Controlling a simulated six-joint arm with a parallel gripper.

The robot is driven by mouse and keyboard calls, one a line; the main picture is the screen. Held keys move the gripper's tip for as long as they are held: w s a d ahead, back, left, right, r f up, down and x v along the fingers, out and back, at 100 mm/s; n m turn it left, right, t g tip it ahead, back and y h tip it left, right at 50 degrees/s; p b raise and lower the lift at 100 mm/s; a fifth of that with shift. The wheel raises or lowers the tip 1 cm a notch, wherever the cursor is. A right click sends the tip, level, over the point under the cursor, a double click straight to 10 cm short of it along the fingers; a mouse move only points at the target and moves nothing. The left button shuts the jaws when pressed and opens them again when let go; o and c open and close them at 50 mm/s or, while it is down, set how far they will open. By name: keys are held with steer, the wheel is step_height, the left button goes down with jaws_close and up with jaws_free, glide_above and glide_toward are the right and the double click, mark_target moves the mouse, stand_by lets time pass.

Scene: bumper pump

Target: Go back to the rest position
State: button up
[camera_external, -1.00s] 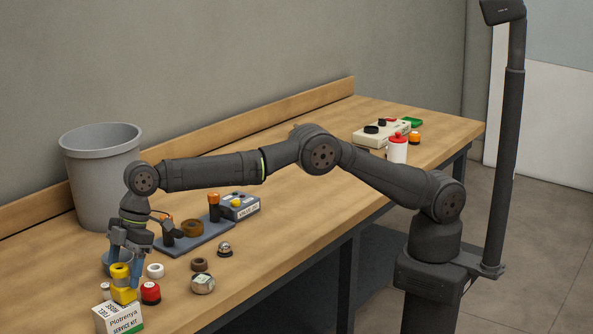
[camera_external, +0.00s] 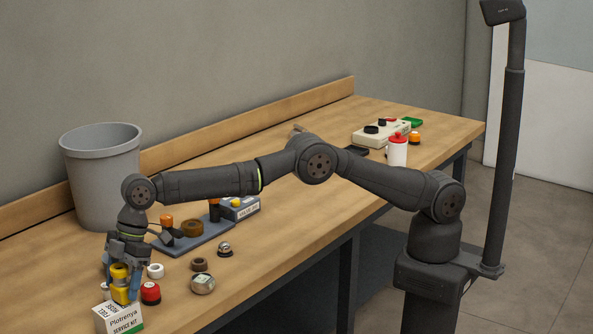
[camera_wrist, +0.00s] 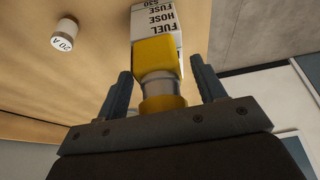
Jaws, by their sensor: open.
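My gripper (camera_external: 121,288) points down at the near left end of the bench. Its two blue-grey fingers are open. In the wrist view my gripper (camera_wrist: 160,70) has one finger on each side of a yellow-ended part with a pale grey middle (camera_wrist: 157,85), with gaps visible on both sides. The yellow part (camera_external: 120,271) also shows between the fingers in the external view, just behind the white service kit box (camera_external: 120,318). Whether it rests on the box or the bench I cannot tell.
A red-topped part (camera_external: 150,293), a white ring (camera_external: 155,270) and a round pale part (camera_external: 203,284) lie close to the right. A blue-grey base plate (camera_external: 205,235) holds several parts. A grey bin (camera_external: 100,190) stands behind.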

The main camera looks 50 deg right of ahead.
mark_target(119, 266)
steer(key=shift+a+f, duration=0.15)
steer(key=shift+a, duration=0.05)
step_height(119, 266, up, 4)
steer(key=shift+w+f, duration=0.1)
steer(key=w+d+r, duration=0.6)
steer(key=d+r, duration=0.1)
steer(key=d, duration=0.4)
steer(key=d+f+m+t+h, duration=0.2)
steer(key=d+m, duration=0.8)
steer(key=d, duration=0.2)
steer(key=d+f+m+t+h, duration=0.2)
steer(key=d+f+m+h, duration=0.1)
steer(key=d+m, duration=0.7)
steer(key=shift+w+d, duration=0.4)
steer(key=shift+d, duration=1.1)
